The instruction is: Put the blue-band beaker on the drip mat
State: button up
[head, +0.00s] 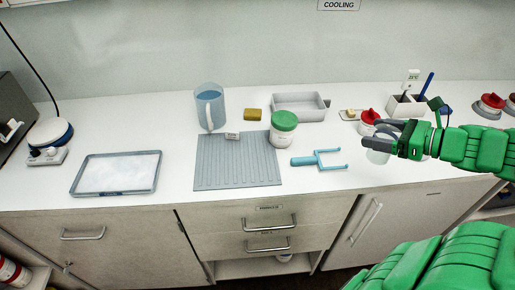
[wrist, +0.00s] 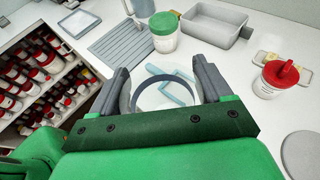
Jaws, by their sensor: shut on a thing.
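My gripper (head: 380,142) is at the right of the counter, shut on a clear beaker (head: 377,157). In the wrist view the beaker shows between the fingers (wrist: 163,85) with a dark blue band (wrist: 165,77) around it. It looks upright; I cannot tell whether its base touches the counter. The drip mat (head: 235,170) is a grey ribbed sheet left of the gripper, also at the upper left of the wrist view (wrist: 118,45). A small white tag (head: 232,136) is at its back edge. Most of the mat is bare.
A green-lidded jar (head: 283,130) stands at the mat's right edge. A blue two-pronged tool (head: 318,161) lies between mat and gripper. A pitcher (head: 210,108) and grey tray (head: 298,108) stand behind. A red-lidded jar (wrist: 280,78) is near the gripper.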

jog(key=s+a+n+g+y, duration=0.2)
jog(key=a+n+g, duration=0.25)
jog(key=a, duration=1.15)
jog(key=s+a+n+g+y, duration=0.15)
jog(key=a+n+g, duration=0.3)
jog(key=a, duration=1.25)
send_over(231, 167)
jog(key=shift+f, duration=4.8)
jog(key=shift+w+f+g+y, duration=0.1)
jog(key=shift+f+g+y, duration=0.25)
jog(key=shift+f, duration=1.05)
jog(key=shift+f, duration=0.1)
jog(key=o, duration=1)
